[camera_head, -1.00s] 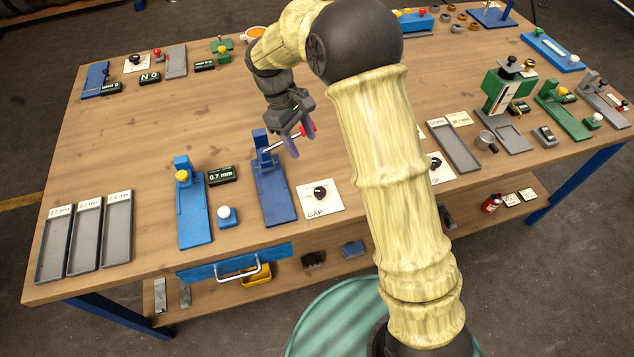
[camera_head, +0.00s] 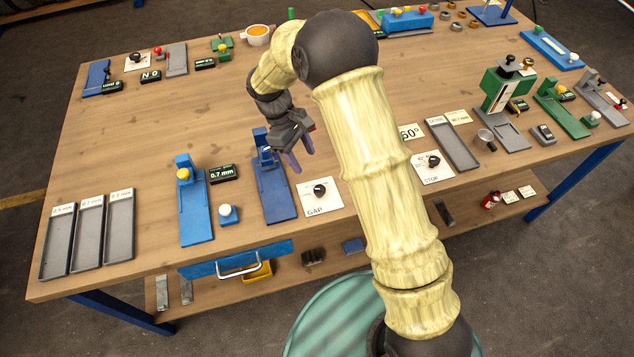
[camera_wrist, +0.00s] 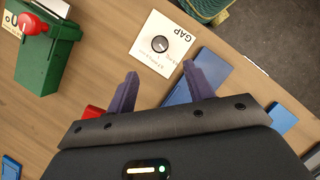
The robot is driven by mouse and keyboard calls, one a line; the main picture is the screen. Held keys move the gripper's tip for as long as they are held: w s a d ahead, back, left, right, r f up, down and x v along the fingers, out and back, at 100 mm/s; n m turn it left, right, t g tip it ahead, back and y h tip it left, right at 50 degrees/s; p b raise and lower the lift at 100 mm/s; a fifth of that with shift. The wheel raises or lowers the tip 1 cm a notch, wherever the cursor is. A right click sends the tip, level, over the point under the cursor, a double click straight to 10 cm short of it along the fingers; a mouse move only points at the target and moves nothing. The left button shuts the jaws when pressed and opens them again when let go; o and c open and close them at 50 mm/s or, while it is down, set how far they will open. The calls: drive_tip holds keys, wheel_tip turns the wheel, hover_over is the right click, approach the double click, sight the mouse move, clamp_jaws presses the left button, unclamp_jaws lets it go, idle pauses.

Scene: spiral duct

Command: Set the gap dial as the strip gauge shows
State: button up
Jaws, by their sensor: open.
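The gap dial is a black knob (camera_head: 319,190) on a white plate (camera_head: 332,203) marked GAP, near the front of the bench. In the wrist view the knob (camera_wrist: 160,44) sits just beyond the fingertips, with a light pointer mark; its scale is too small to read. The blue strip gauge (camera_head: 195,228) has a yellow knob, and the display (camera_head: 223,173) beside it reads 0.7 mm. My gripper (camera_head: 303,160) is open and empty above the bench, behind the dial plate. Its two purple fingers show apart in the wrist view (camera_wrist: 160,72).
A blue stand (camera_head: 277,200) is just left of the dial. A white-topped button (camera_head: 228,214) and labelled grey trays (camera_head: 88,238) lie farther left. A STOP dial plate (camera_head: 433,172) is to the right. A green box (camera_wrist: 45,65) and a red part (camera_wrist: 93,112) show in the wrist view.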

sight(319, 189)
drive_tip(key=p+x, duration=0.2)
drive_tip(key=x, duration=0.9)
drive_tip(key=shift+d+f, duration=0.1)
drive_tip(key=shift+f, duration=0.15)
drive_tip(key=c, duration=0.9)
